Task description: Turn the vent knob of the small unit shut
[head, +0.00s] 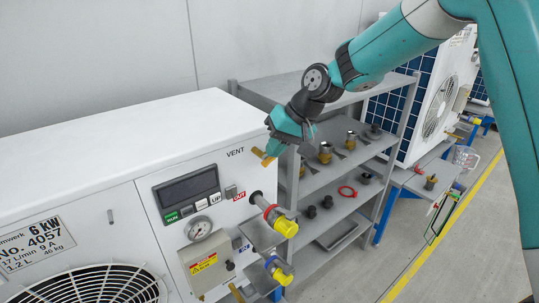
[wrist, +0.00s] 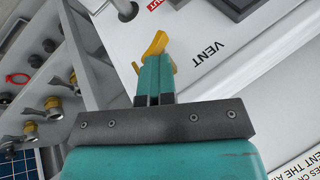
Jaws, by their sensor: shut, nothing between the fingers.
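The fingers hide the knob's middle. I cannot tell whether they touch it.
The unit carries a control panel (head: 188,193), a gauge (head: 198,228) and a yellow-capped outlet (head: 284,224). A grey shelf (head: 340,165) with several fittings stands close on the right. Another white unit (head: 440,95) is behind it. Open floor lies far right.

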